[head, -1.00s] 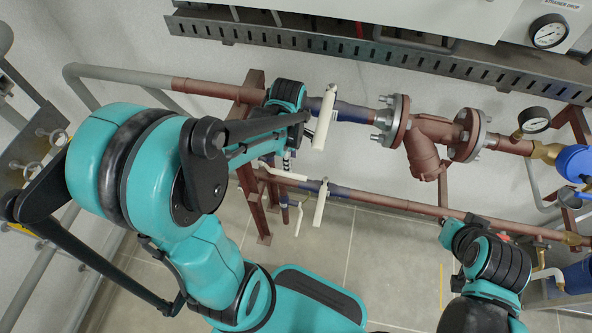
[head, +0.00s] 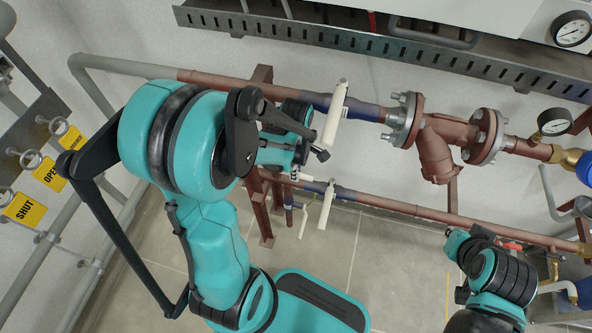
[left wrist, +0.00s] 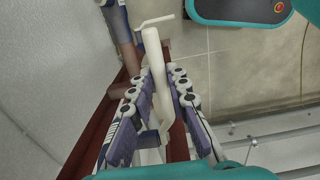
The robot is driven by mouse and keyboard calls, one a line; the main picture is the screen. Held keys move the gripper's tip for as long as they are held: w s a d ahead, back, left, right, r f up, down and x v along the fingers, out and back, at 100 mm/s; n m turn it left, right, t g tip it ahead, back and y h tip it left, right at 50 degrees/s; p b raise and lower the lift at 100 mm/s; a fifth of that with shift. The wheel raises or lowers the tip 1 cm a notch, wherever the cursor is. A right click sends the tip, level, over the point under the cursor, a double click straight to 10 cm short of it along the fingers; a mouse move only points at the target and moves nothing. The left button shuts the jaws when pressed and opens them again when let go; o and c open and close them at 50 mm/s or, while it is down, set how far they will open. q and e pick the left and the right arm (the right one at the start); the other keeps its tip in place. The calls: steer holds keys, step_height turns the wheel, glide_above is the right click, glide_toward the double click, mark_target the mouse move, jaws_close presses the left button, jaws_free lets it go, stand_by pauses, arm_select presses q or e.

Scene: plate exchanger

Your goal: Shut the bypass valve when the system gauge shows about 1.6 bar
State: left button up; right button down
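A white lever handle (head: 336,113) stands across the upper pipe, and another white lever (head: 327,205) crosses the lower pipe. Which one is the bypass valve is not labelled. My left gripper (head: 298,172) is near the lower pipe, left of these levers, partly hidden by my arm. In the left wrist view its purple-padded fingers are apart, with a white lever (left wrist: 157,75) between them. A round white gauge (head: 572,29) is on the cabinet and another gauge (head: 554,121) is on the upper pipe; their readings are too small to tell. My right arm is at lower right; its fingers cannot be made out.
Yellow OPEN (head: 50,175) and SHUT (head: 25,210) tags hang at the left. A flanged strainer (head: 435,150) sits in the upper pipe. A slotted metal tray (head: 400,50) runs above. Tiled floor (head: 390,260) is clear between my arms.

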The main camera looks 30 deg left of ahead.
arm_select(q)
jaws_close()
steer(key=shift+a+r+h, duration=0.1)
steer(key=shift+r+h, duration=0.3)
steer(key=shift+h, duration=0.1)
steer(key=o, duration=0.7)
jaws_free()
steer(key=r, duration=1.2)
steer(key=shift+s+a, duration=0.1)
steer(key=shift+a, duration=0.3)
